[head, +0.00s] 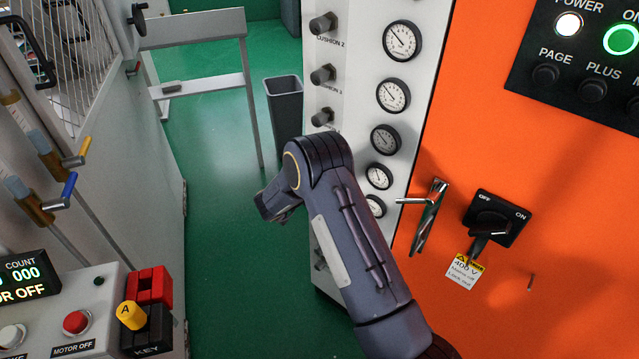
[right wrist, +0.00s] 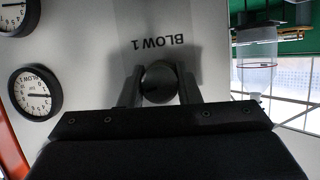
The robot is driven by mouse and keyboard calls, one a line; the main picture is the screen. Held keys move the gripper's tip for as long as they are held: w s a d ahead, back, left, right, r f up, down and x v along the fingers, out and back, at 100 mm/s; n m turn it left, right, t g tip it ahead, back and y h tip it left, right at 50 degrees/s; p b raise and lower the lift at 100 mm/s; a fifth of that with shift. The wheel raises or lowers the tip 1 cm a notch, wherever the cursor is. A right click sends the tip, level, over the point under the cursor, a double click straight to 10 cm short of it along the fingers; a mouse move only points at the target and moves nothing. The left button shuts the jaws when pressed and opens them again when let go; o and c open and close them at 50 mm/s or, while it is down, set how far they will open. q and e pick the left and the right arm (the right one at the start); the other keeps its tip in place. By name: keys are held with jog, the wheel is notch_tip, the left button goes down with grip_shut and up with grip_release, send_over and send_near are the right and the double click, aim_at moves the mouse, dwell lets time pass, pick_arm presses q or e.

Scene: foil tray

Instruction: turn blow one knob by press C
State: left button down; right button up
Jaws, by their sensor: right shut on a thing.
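In the right wrist view, the dark round BLOW 1 knob (right wrist: 158,83) sits on a light grey panel beside its upside-down BLOW 1 label (right wrist: 153,41). My right gripper (right wrist: 160,78) has one finger on each side of the knob and is shut on it. In the head view my right arm reaches up from the bottom right across the knob panel (head: 335,240); it hides the BLOW 1 knob and my fingertips there. My left gripper is not in view.
Several other knobs (head: 323,75) and round gauges (head: 401,41) run down the panel. A metal latch handle (head: 428,214) and an OFF/ON switch (head: 490,219) are on the orange door to the right. A grey bin (head: 285,105) stands on the open green floor.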

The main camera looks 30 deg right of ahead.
jog(key=o, duration=1)
jog(key=b+v, duration=0.1)
jog(key=v, duration=0.6)
jog(key=shift+s+a+r, duration=0.1)
jog(key=shift+s+a, duration=0.05)
jog(key=shift+a, duration=0.2)
dwell(1.5)
